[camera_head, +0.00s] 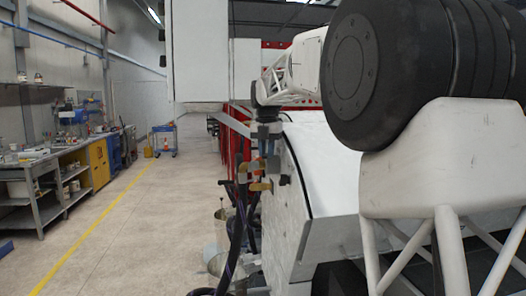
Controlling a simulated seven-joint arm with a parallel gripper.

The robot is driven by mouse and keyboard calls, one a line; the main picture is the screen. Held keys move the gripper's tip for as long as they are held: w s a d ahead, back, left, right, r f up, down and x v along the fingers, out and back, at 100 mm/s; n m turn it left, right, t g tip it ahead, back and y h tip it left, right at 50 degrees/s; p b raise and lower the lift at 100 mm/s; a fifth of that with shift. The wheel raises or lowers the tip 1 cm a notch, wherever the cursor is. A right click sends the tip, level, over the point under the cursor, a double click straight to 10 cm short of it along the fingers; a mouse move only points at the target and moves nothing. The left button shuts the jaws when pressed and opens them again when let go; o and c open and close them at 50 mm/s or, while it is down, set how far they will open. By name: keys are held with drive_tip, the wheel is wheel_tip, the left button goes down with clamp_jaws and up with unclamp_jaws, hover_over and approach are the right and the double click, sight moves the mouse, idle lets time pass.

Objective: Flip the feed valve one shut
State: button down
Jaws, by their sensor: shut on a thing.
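My gripper (263,160) points down at the left end of the white machine, at the centre of the head view. It is small and dark in the picture. It is shut on what looks like the handle of feed valve one. Brass-coloured valve fittings (260,186) show just below the fingers, with dark hoses under them. The fingers and wrist hide most of the handle, so I cannot tell its angle.
The white machine body (325,165) fills the space right of the valve. Dark hoses (235,255) and a bucket (218,264) stand below. A workbench (45,180) lines the left wall. The floor with the yellow line (95,245) is clear.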

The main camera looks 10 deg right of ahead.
drive_tip(key=shift+s+d+r+n, duration=0.1)
drive_tip(key=shift+d+n, duration=0.15)
drive_tip(key=shift+n, duration=0.15)
drive_tip(key=c, duration=1)
unclamp_jaws()
drive_tip(key=shift+c, duration=0.2)
drive_tip(key=shift+r, duration=3.85)
drive_tip(key=shift+c, duration=0.2)
